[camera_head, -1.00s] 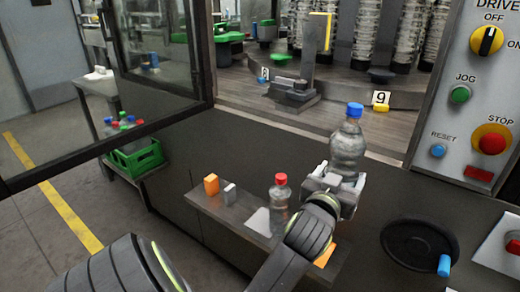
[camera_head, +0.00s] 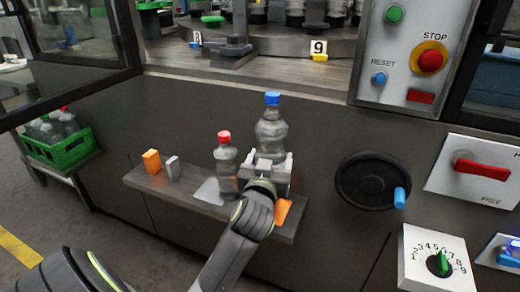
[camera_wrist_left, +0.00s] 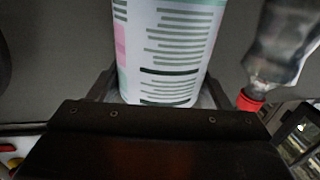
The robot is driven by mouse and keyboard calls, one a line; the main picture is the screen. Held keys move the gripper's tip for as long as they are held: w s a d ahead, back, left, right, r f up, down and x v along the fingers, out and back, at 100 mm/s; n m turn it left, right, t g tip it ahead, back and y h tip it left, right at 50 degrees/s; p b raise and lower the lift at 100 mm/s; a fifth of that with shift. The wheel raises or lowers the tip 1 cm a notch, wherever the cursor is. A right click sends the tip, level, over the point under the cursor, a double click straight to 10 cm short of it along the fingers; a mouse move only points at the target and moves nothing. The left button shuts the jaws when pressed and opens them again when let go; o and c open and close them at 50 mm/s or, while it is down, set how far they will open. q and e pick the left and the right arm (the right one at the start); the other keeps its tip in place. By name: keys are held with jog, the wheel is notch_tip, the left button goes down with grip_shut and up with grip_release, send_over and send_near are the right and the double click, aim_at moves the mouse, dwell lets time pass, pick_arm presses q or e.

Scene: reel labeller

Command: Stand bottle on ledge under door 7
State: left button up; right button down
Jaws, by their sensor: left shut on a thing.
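A clear bottle with a blue cap (camera_head: 271,128) is upright in my left gripper (camera_head: 268,165), which is shut on its lower part. In the left wrist view the bottle's printed label (camera_wrist_left: 168,50) fills the space between the fingers. The bottle is over or just above the right part of the ledge (camera_head: 145,182); I cannot tell whether its base touches. A red-capped bottle (camera_head: 225,165) stands on the ledge just left of the gripper, and it also shows in the left wrist view (camera_wrist_left: 280,45). My right gripper is not in view.
An orange block (camera_head: 151,161) and a grey block (camera_head: 173,168) are on the ledge's left part. Another orange item (camera_head: 282,212) lies at its right end. A black handwheel (camera_head: 368,182) is to the right. A green crate of bottles (camera_head: 62,150) stands at left.

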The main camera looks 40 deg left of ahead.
pick_arm(q)
notch_tip(320, 180, down, 5)
jog(key=shift+r+b, duration=0.1)
jog(key=shift+b, duration=0.7)
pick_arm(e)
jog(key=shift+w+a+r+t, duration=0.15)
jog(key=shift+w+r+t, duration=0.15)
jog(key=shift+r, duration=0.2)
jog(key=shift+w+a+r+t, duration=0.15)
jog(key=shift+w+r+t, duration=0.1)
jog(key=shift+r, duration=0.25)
pick_arm(q)
jog(key=shift+f, duration=0.2)
jog(key=o, duration=1.8)
jog(key=shift+f, duration=0.1)
